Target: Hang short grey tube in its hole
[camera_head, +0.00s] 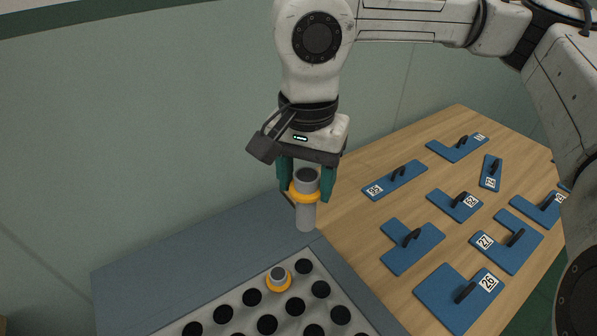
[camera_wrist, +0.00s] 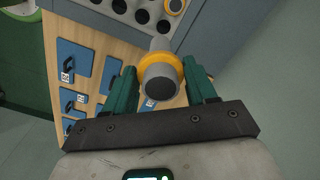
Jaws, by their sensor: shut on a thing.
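A short grey tube (camera_head: 306,216) with a yellow-orange collar is upright between the green fingers of my gripper (camera_head: 305,190). My gripper is shut on it near the collar and holds it above the back right corner of the grey plate (camera_head: 286,319). In the wrist view the tube (camera_wrist: 161,82) shows end-on between the fingers of my gripper (camera_wrist: 165,88). The plate has rows of round black holes. The hole (camera_head: 304,267) at its back corner looks empty. The tube's lower end is clear of the plate in the head view.
Another collared grey tube (camera_head: 278,279) sits in a hole in the plate, close to the held one. A blue-grey border (camera_head: 200,262) surrounds the plate. To the right, a wooden table (camera_head: 400,285) carries several flat blue pieces with black handles and number labels. A pale green wall stands behind.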

